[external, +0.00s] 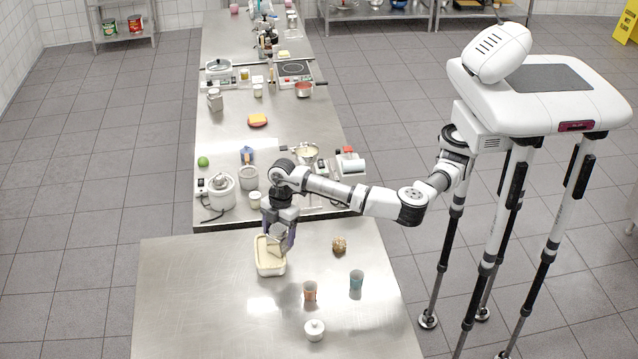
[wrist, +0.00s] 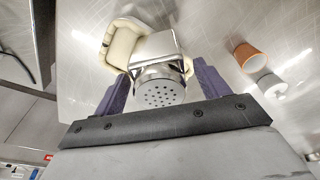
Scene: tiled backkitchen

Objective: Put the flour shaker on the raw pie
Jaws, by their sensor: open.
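The raw pie (external: 271,268), a cream-coloured filling in a pale rectangular dish, stands near the far edge of the front steel table. In the wrist view the pie (wrist: 122,42) is at the upper left, partly hidden by the shaker. The metal flour shaker (wrist: 160,88), with a perforated round top, is between the purple fingers of my gripper (wrist: 160,84). In the external view my gripper (external: 279,235) points down at the dish and mostly hides the shaker. The fingers are open around the shaker. I cannot tell if its base rests on the pie.
An orange cup (external: 310,291), a teal cup (external: 356,281), a white lidded pot (external: 315,330) and a brown round item (external: 339,244) stand to the right on the table. The table's left side is clear. A cluttered counter (external: 225,135) lies behind.

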